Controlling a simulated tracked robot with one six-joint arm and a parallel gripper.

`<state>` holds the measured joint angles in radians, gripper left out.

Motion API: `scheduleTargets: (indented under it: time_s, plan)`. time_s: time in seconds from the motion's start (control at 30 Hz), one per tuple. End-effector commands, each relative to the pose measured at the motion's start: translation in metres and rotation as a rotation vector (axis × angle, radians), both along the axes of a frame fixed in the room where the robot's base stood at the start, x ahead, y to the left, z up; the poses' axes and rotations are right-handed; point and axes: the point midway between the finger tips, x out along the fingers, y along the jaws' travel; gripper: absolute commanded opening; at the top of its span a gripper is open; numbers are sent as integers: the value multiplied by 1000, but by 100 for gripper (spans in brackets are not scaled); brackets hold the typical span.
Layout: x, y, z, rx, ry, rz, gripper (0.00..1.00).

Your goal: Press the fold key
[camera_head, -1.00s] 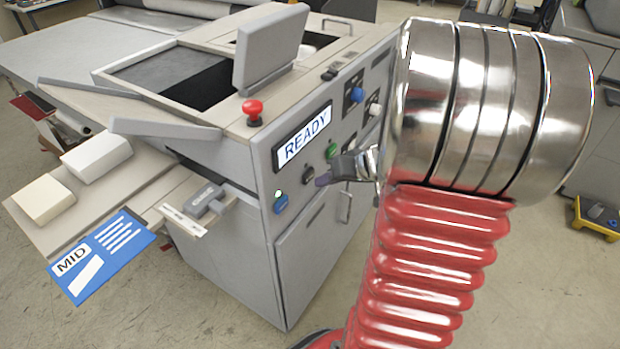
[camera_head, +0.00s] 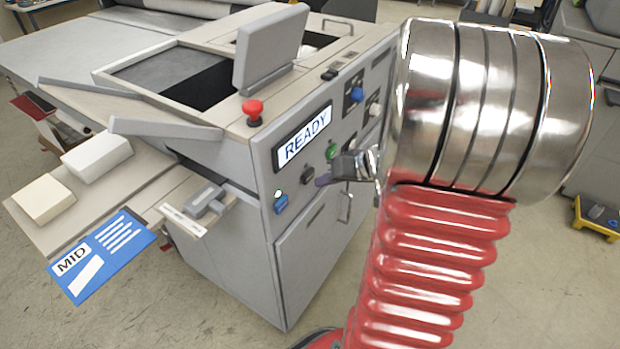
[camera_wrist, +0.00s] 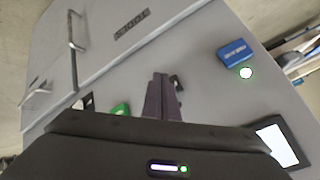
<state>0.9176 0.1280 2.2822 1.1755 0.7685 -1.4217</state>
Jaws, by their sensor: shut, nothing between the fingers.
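The grey laminator's front panel (camera_head: 300,225) carries a row of keys and knobs. A blue key (camera_head: 281,204) with a small lit lamp sits at its left end, and it also shows in the wrist view (camera_wrist: 237,51). Its white lettering is too small to read, so I cannot tell if it is the fold key. A black knob (camera_head: 307,174) and a green button (camera_head: 332,152) are to its right. My gripper (camera_head: 322,181) is shut and empty, its tips at the panel near the black knob, right of the blue key. In the wrist view my fingers (camera_wrist: 161,85) partly cover a dark part.
The display (camera_head: 302,137) reads READY. A red mushroom button (camera_head: 253,110) stands on top. A second blue knob (camera_head: 356,95) and a white knob (camera_head: 374,110) are further right. Door handles (camera_wrist: 73,45) stick out. A blue MID card (camera_head: 103,255) lies on the side tray.

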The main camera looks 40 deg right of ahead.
Motion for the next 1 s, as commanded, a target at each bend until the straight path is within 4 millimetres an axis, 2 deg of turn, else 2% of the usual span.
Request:
scheduleTargets:
  time_s: [1.0]
  plan:
    - [10, 3, 1, 0, 0, 0, 0]
